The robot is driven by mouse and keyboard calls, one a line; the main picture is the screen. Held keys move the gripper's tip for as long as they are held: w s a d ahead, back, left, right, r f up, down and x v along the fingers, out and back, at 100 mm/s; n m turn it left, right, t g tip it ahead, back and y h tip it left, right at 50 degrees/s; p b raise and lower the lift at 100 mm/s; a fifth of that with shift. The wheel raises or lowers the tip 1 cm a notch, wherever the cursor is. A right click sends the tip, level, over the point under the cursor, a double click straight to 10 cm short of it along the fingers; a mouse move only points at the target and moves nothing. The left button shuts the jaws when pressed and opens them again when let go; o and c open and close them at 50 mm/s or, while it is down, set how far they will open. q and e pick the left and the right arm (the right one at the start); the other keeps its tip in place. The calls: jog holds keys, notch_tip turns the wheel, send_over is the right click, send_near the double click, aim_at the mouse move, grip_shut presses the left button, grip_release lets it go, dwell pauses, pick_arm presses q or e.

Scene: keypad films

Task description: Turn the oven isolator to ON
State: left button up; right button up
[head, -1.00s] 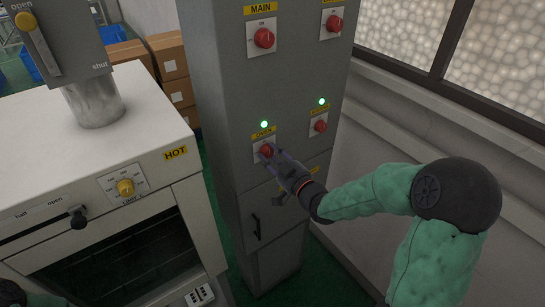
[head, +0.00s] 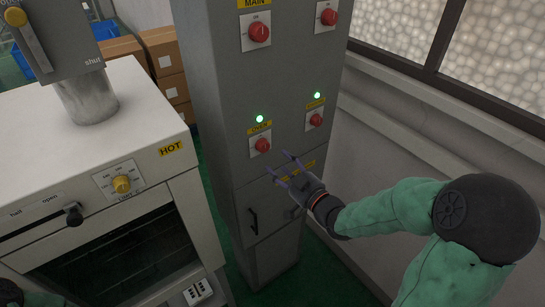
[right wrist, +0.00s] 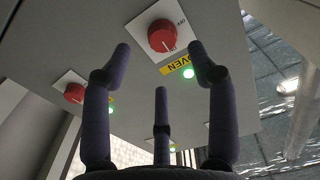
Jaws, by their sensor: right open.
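The oven isolator is a red round knob (head: 262,145) on a white plate, under a yellow OVEN label (head: 260,128) on the grey cabinet. A green lamp (head: 260,118) above it is lit. In the right wrist view the knob (right wrist: 162,36) has a white mark on the side toward its OVEN label; the small lettering there is hard to read. My right gripper (head: 282,170) is open and empty, just below and right of the knob, apart from it. In the right wrist view its fingers (right wrist: 162,75) are spread, with the knob visible between them.
A second red knob (head: 315,120) with a lit green lamp (head: 317,95) is right of the oven isolator. The MAIN knob (head: 259,32) and another knob (head: 328,17) are above. The white oven (head: 70,160) stands left. The cabinet's door handle (head: 253,220) is below.

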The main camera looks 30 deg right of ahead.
jog(key=shift+s+d, duration=0.1)
jog(key=shift+s, duration=2.35)
jog(key=w+a+f+m+g+b, duration=0.25)
jog(key=a+f+g, duration=0.2)
jog(key=f, duration=1.15)
jog(key=w+a+f+m+g+b, duration=0.1)
jog(key=a+f+g+b, duration=0.35)
jog(key=f, duration=1.15)
jog(key=s+a+f+g+y+b, duration=0.1)
jog(key=s+a+f+g+b, duration=0.1)
jog(key=s+a+f+g, duration=0.2)
jog(key=s+a+f+g+y+b, duration=0.1)
jog(key=s+a+f+g, duration=0.3)
jog(key=s+a+f, duration=0.6)
notch_tip(320, 180, down, 7)
jog(key=shift+s+a+f+g+b, duration=0.15)
jog(key=shift+s+a+g+b, duration=0.15)
jog(key=shift+s, duration=0.55)
jog(key=shift+c, duration=0.3)
